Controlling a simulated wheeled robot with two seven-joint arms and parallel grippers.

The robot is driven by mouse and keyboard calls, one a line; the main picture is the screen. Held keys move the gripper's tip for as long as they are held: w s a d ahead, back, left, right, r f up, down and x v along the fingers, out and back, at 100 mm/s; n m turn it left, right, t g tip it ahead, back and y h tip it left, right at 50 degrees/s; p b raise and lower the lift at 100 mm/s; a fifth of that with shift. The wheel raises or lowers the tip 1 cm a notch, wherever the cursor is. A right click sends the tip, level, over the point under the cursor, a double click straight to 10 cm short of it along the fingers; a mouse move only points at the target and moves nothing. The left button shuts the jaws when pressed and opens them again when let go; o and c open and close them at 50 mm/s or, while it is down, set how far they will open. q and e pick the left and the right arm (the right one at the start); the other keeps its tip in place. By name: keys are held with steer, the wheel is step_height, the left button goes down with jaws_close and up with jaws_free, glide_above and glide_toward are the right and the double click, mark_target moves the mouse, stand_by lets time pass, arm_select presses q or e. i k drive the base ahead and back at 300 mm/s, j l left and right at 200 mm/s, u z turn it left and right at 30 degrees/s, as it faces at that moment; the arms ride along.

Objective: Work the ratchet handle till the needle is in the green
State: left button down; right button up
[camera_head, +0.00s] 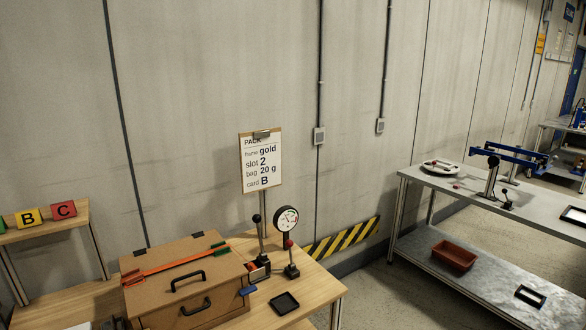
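A round dial gauge (286,218) with a white face stands on a post at the right end of the wooden table. Its face has small coloured marks; I cannot tell where the needle points. Left of it, a lever with a black ball knob (257,218) rises from a small dark mechanism (259,270). A shorter lever with a red knob (290,243) stands below the gauge on a black base. I cannot tell for sure which lever is the ratchet handle. An orange strap (176,263) lies across the brown case (175,277). Neither gripper is in view.
A black tray (285,303) sits near the table's front right corner. A clipboard sign (261,160) stands behind the levers. Lettered blocks (29,217) sit on a shelf at left. A metal bench (480,190) at right holds a white plate (443,168) and a blue device (515,155).

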mark_target(256, 218)
steer(key=i+l+u, duration=0.25)
steer(key=i, duration=0.4)
steer(key=i+l+u, duration=0.3)
steer(key=i+l, duration=0.2)
steer(key=i, duration=0.1)
